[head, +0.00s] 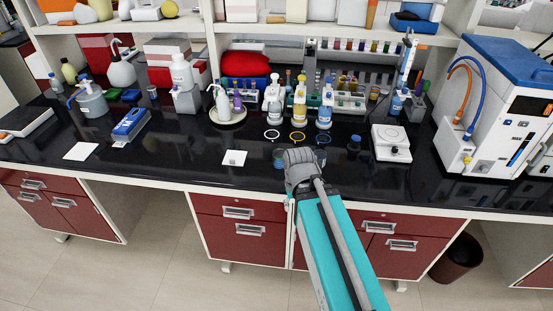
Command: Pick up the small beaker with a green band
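A small clear vessel with a greenish tint, apparently the beaker with a green band (279,159), stands near the front of the black bench, just left of my arm's end. A similar small vessel with a bluish band (321,157) stands just right of it, partly covered by my arm. My arm reaches up from the bottom, and its grey end (301,163) is over the bench edge between the two vessels. The fingers are hidden behind the wrist, so I cannot see whether they are open or hold anything.
White (272,135), yellow (297,137) and blue (322,139) rings show behind the vessels. Several wash bottles (300,103) stand behind them. A white balance-like device (391,143) is to the right. A white card (234,158) lies left, with clear bench around it.

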